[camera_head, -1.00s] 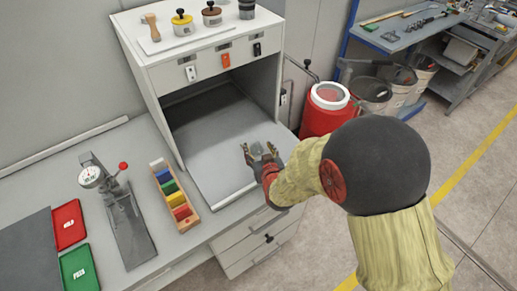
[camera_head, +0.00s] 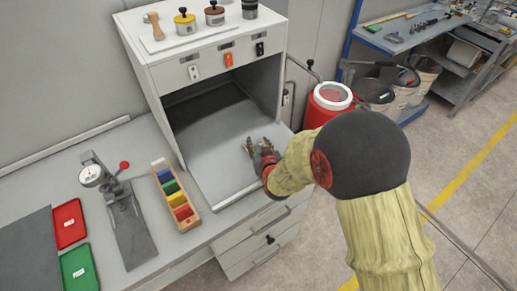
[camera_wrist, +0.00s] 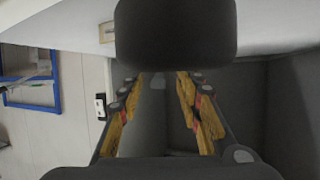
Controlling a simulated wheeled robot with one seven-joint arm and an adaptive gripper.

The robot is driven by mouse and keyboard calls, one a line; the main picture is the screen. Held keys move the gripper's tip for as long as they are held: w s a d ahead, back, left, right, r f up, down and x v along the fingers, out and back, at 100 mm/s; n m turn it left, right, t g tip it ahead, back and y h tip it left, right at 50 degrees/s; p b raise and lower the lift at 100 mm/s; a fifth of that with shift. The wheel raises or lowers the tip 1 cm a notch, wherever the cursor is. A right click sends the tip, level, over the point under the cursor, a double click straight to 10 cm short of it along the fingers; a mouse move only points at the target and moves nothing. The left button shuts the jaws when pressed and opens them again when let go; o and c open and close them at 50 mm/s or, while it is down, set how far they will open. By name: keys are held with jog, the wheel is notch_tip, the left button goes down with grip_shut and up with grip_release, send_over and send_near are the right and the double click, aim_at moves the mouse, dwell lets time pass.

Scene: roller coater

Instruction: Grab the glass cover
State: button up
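My gripper (camera_head: 258,146) is at the open front of the white cabinet's lower bay, just above the grey bay floor (camera_head: 216,170). In the wrist view its yellow fingers (camera_wrist: 160,105) stand well apart on either side. A smooth grey shape shows between them, and I cannot tell whether it is glass or the bay wall behind. I cannot make out the glass cover clearly in either current view. The inner part of the bay is in shadow.
The white cabinet (camera_head: 216,52) has side walls and a top close around the bay. A wooden rack of coloured blocks (camera_head: 176,195), a dial gauge press (camera_head: 130,230), and red (camera_head: 69,223) and green (camera_head: 79,268) trays are left. A red drum (camera_head: 322,105) stands right.

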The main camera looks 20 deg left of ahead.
jog(key=shift+f, duration=0.1)
grip_shut()
jog(key=shift+s+d, duration=0.1)
dwell(0.5)
